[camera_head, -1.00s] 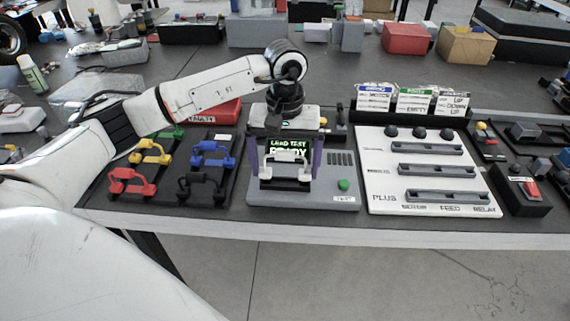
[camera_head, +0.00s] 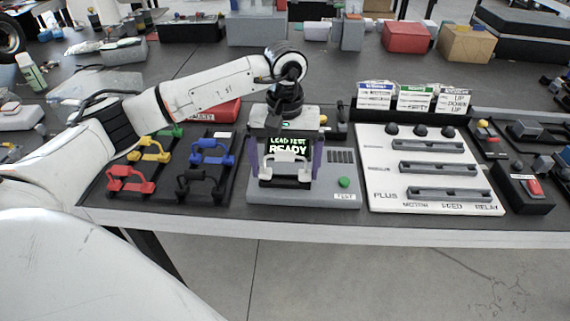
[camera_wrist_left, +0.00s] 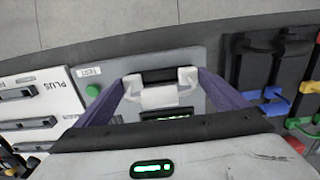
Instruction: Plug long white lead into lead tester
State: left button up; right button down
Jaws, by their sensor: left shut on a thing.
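The lead tester (camera_head: 332,190) is a grey box on the near edge of the table. Its screen (camera_head: 287,146) reads "LEAD TEST READY". My left gripper (camera_head: 286,176) is over the tester, with its purple fingers pointing down. It is shut on a white lead (camera_head: 289,158), one finger at each end. In the left wrist view the white lead (camera_wrist_left: 158,96) lies across between the fingers, over a dark strip on the tester. I cannot tell whether its plugs are in the sockets. My right gripper is not in view.
Left of the tester, a black rack holds a red lead (camera_head: 130,180), a yellow lead (camera_head: 152,149), a blue lead (camera_head: 212,152) and a black lead (camera_head: 200,185). A white panel (camera_head: 378,178) with slotted bars stands to the right. A green button (camera_head: 343,182) is on the tester.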

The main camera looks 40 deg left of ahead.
aim_at(285, 152)
pick_arm(q)
jog(key=shift+f+b, duration=0.4)
jog(key=shift+f, duration=0.15)
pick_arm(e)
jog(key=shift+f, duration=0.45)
pick_arm(q)
jog(key=shift+f, duration=0.35)
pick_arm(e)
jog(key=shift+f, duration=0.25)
pick_arm(q)
jog(key=o, duration=0.8)
jog(key=shift+c, duration=0.2)
notch_tip(285, 152, up, 3)
jog(key=shift+w+f+b, duration=0.1)
jog(key=shift+f+b, duration=0.05)
jog(key=shift+b, duration=0.15)
notch_tip(285, 152, up, 6)
jog(key=shift+r, duration=0.85)
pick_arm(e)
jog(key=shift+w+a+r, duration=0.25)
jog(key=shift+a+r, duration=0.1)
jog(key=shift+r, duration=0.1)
pick_arm(q)
jog(key=shift+f, duration=0.1)
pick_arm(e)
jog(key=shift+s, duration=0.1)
